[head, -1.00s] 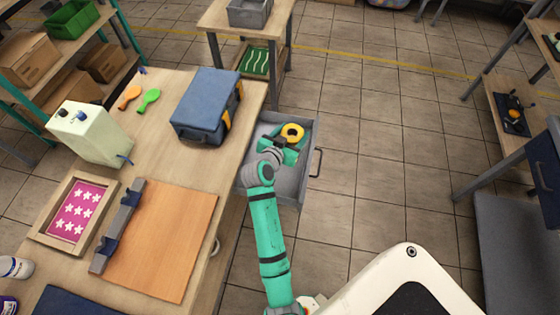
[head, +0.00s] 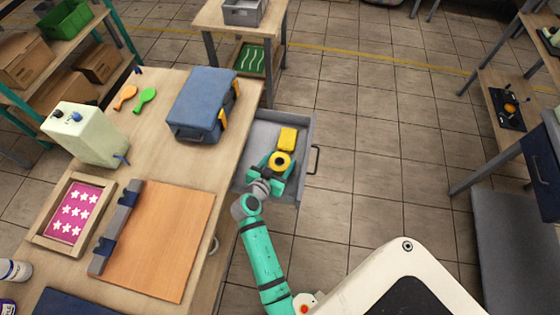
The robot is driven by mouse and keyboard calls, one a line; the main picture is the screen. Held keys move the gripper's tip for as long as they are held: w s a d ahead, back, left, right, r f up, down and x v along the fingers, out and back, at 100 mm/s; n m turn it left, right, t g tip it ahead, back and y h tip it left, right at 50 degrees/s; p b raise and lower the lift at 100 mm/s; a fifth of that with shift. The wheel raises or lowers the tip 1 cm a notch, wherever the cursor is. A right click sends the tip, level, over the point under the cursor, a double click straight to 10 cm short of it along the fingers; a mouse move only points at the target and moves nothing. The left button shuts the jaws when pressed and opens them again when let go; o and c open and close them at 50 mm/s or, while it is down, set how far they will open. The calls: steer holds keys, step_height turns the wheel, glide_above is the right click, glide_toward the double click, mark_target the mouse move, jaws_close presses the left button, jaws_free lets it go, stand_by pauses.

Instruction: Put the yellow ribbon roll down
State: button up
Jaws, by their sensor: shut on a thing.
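The yellow ribbon roll (head: 280,158) has a dark centre and is held at the end of my arm, over the open grey drawer (head: 262,136). My gripper (head: 277,165) is shut on the roll, with teal fingers around its near side. I cannot tell whether the roll touches the drawer floor or hangs just above it. A yellow block-like thing (head: 288,138) lies in the drawer just beyond the roll. My wrist and gripper hide part of the drawer's near end.
The drawer's handle (head: 315,159) is on its right side. A blue case (head: 204,103) stands on the wooden table left of the drawer. An orange board (head: 160,245) and a pink star frame (head: 71,211) lie nearer. Floor right of the drawer is clear.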

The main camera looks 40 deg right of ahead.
steer(key=shift+f, duration=0.6)
steer(key=o, duration=1.1)
steer(key=shift+c, duration=0.2)
steer(key=shift+f, duration=0.1)
steer(key=shift+r, duration=0.25)
steer(key=v, duration=0.8)
steer(key=r+v, duration=0.1)
steer(key=v, duration=0.3)
steer(key=shift+r, duration=0.1)
